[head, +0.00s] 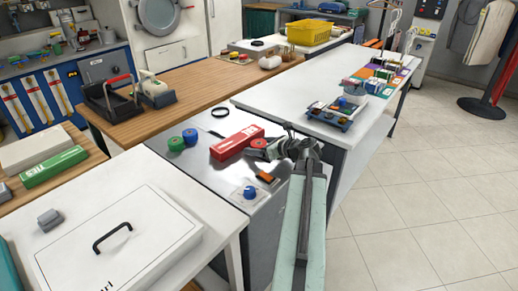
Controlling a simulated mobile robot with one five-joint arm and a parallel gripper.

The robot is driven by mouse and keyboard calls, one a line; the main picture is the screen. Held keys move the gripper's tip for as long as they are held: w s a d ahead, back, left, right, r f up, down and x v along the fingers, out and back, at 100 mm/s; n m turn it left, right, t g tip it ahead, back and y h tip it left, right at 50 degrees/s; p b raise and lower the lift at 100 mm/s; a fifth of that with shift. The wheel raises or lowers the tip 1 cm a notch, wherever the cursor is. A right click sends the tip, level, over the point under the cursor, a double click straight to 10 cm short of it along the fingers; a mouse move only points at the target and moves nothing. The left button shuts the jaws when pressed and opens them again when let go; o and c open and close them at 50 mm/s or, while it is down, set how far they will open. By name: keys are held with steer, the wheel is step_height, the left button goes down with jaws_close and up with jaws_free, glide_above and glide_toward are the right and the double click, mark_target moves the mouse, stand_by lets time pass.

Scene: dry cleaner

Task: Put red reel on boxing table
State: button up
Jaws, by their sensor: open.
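A small red reel (258,143) is on the grey metal-topped table (218,172) in the middle of the head view, at the right end of a long red box. My gripper (272,148) is open and comes from the right, its tips close beside the reel. The gripper partly hides the reel's right side, and I cannot tell whether they touch. No label marks a boxing table. The white table (218,222) at the front left carries a large white box with a black handle, but I cannot tell whether it is the one named.
The red box (237,142) lies left of the reel. Green (176,144) and blue (190,137) reels, a black ring (220,112), an orange piece (265,177) and a blue knob (250,192) share the metal top. A long white table (300,87) stands behind right.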

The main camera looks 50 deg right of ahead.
mark_target(259, 143)
steer(key=c, duration=1.6)
steer(key=shift+r+p, duration=0.45)
step_height(259, 143, up, 3)
steer(key=p, duration=0.3)
steer(key=shift+r, duration=0.1)
steer(key=s+d, duration=0.1)
steer(key=s, duration=0.4)
steer(key=s+d, duration=0.2)
steer(key=s, duration=0.3)
steer(key=s+d+r+p, duration=0.1)
steer(key=s+d, duration=0.1)
steer(key=s, duration=0.3)
steer(key=shift+s, duration=0.15)
step_height(259, 143, up, 13)
steer(key=p, duration=1.3)
steer(key=shift+r+p, duration=0.2)
steer(key=shift+p, duration=0.1)
